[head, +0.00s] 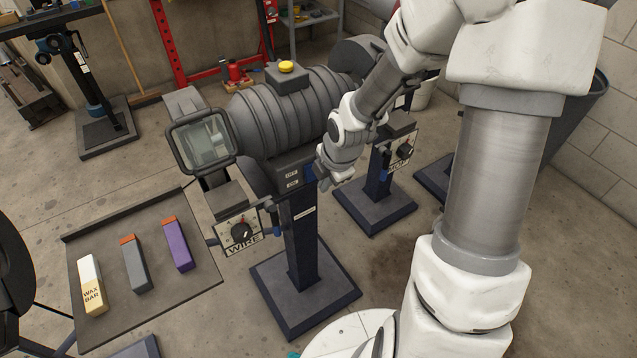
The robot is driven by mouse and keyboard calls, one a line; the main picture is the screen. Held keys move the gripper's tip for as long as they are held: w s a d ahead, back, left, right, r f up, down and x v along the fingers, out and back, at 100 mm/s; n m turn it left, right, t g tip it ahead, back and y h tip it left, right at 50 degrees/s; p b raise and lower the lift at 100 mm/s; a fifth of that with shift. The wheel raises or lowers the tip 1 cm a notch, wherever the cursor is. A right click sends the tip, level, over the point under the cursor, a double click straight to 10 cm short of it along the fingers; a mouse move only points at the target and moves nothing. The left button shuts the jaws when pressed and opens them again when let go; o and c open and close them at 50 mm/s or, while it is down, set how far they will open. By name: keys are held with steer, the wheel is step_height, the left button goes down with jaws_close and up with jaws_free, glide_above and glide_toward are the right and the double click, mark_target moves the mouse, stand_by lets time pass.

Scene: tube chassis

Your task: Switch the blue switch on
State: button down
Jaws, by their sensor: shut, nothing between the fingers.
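A grey bench grinder (285,120) stands on a dark blue pedestal. On its front is a box with OFF and ON labels (292,177). A small blue part (310,173), which looks like the blue switch, shows at the right of these labels. Whether it is up or down is too small to tell. My gripper (323,177) is at the right end of the box, close beside the blue part. It is shut and empty. I cannot tell whether it touches the switch, and its fingertips are partly hidden by the white wrist.
A WIRE panel with a black knob (242,232) hangs at the grinder's front left, below a clear shield (203,143). A yellow button (286,67) sits on top. A tray (190,283) with several bars is at the left. A second pedestal (375,205) stands behind right.

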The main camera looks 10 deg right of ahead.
mark_target(314, 180)
steer(key=shift+w+a+f, duration=0.1)
steer(key=shift+w+a, duration=0.1)
steer(key=shift+w, duration=0.4)
steer(key=shift+w+a, duration=0.2)
steer(key=shift+w, duration=0.4)
steer(key=shift+w+f, duration=0.15)
steer(key=shift+w, duration=0.15)
steer(key=shift+r+p, duration=0.85)
steer(key=shift+p, duration=0.05)
steer(key=shift+s, duration=0.15)
